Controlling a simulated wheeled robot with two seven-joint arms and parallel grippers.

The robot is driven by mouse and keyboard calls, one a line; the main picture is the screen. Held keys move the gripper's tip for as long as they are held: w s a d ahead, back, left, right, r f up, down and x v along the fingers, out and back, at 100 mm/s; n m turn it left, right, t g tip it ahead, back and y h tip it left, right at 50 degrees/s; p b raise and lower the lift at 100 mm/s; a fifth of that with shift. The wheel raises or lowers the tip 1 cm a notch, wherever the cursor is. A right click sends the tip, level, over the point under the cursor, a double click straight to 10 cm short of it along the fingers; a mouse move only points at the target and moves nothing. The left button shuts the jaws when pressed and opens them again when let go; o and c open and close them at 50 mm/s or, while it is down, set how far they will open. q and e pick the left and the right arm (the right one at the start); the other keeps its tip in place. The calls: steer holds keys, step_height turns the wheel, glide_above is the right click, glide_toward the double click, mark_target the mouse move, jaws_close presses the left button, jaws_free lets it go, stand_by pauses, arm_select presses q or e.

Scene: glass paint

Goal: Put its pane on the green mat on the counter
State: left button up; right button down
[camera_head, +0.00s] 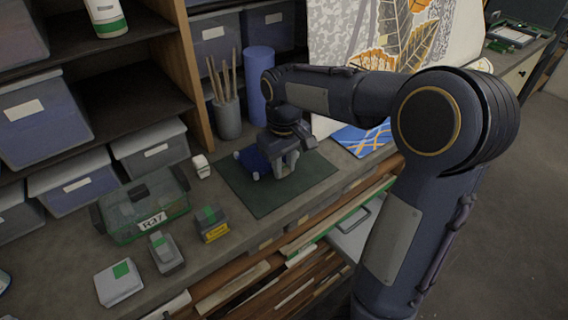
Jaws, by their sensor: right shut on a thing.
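The dark green mat (318,172) lies flat on the counter (225,237). My right gripper (283,172) is low over the mat, its fingers pointing down. It is shut on a dark blue piece (254,160) with small pale corners, which looks like the pane. The piece is over the left-back part of the mat and partly hidden by the gripper. I cannot tell whether it touches the mat. My left gripper is not in view.
Behind are a cup of brushes (228,117), a blue cylinder (259,75) and a leaf-patterned panel (418,40). A blue patterned sheet (362,138) lies right. An open drawer (352,238) juts out below.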

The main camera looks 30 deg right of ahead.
steer(key=shift+f, duration=0.1)
steer(key=shift+f, duration=0.1)
steer(key=c, duration=1.2)
jaws_free()
step_height(320, 180, up, 12)
steer(key=r, duration=0.1)
steer(key=s+a+f+m+t+y, duration=0.1)
steer(key=s+a+f, duration=0.3)
steer(key=s, duration=0.5)
steer(key=s+a+f+m+t+y, duration=0.1)
steer(key=s+a+f+t, duration=0.3)
steer(key=s+f, duration=0.4)
steer(key=shift+s+a+m+t+y+p, duration=0.3)
steer(key=shift+s+m+y+p, duration=0.15)
steer(key=shift+s+y, duration=0.5)
